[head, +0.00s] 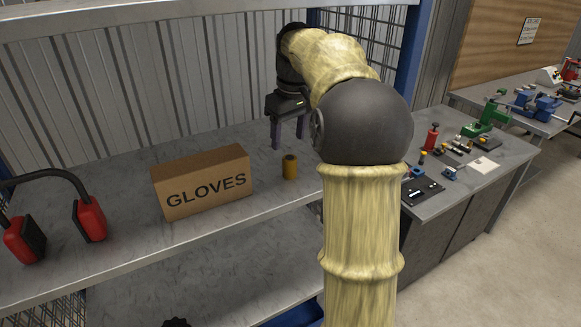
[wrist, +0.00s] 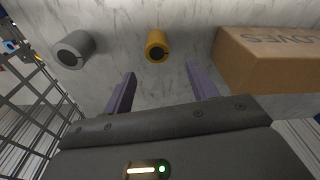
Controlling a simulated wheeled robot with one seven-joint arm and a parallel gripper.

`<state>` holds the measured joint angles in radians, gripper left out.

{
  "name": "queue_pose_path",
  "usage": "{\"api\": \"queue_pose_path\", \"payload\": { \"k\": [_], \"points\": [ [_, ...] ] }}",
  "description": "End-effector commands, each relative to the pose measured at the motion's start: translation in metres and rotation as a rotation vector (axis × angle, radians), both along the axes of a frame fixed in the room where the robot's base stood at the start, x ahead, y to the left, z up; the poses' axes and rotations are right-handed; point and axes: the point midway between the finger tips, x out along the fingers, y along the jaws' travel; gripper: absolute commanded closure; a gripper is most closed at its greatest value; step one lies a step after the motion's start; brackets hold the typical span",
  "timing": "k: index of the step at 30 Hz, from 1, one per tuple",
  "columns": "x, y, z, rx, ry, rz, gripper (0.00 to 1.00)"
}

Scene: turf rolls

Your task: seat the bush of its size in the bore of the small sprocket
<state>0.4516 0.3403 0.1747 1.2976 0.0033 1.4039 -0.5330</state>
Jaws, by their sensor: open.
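A brass-coloured bush (head: 290,168) stands on the shelf to the right of the gloves box. In the wrist view the brass bush (wrist: 157,46) shows its dark bore and a slit, and lies ahead of the gap between my fingertips. A larger grey bush (wrist: 74,49) with a slit is to its left in the wrist view; it is not visible in the head view. My gripper (head: 288,143) is open and empty, pointing down, apart from both bushes; its fingers also show in the wrist view (wrist: 160,72). A dark toothed edge (head: 176,322) shows at the bottom; I cannot tell if it is a sprocket.
The gloves box (head: 202,183) is close beside the brass bush. Red ear defenders (head: 90,218) lie at the left. A wire mesh panel (wrist: 30,100) stands near the grey bush. A workbench (head: 455,190) with several tools is at the right. The shelf's front strip is clear.

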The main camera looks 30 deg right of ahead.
Motion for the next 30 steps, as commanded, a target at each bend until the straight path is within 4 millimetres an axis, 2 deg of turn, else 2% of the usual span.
{"api": "queue_pose_path", "payload": {
  "k": [3, 14, 24, 30],
  "points": [
    [-0.001, -0.004, -0.008, 0.0, 0.001, -0.007, 0.42],
    [-0.003, -0.009, -0.013, 0.001, 0.002, -0.017, 0.42],
    [-0.005, -0.007, -0.055, 0.0, 0.003, -0.017, 0.42],
    [-0.003, -0.003, -0.061, 0.0, 0.0, -0.01, 0.42]
  ]
}}
